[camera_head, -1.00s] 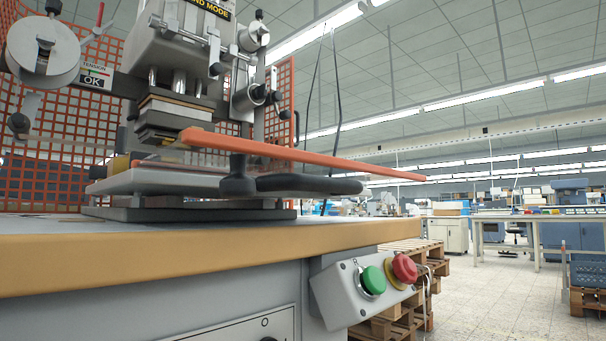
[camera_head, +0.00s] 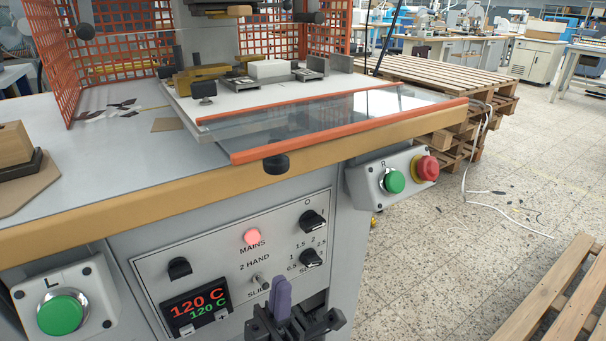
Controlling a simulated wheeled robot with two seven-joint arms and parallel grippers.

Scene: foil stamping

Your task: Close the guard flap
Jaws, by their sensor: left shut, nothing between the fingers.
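The guard flap (camera_head: 330,114) is a clear panel with orange strips along its long edges. It lies folded down, nearly flat, across the front of the stamping press, its front strip close to the tabletop's front edge. A black knob (camera_head: 276,164) shows just below the front strip; I cannot tell what it is fixed to. My left gripper (camera_head: 281,288), with purple fingers, is at the bottom middle, in front of the control panel and well below the flap. It is shut and empty, apart from the flap. My right gripper is not in view.
Orange mesh guards (camera_head: 110,45) stand beside and behind the press. A control panel (camera_head: 240,265) is on the machine's front, with a green button (camera_head: 60,314) at left and a red stop button (camera_head: 427,168) at right. Pallets (camera_head: 440,72) stand at right; the floor beyond is partly clear.

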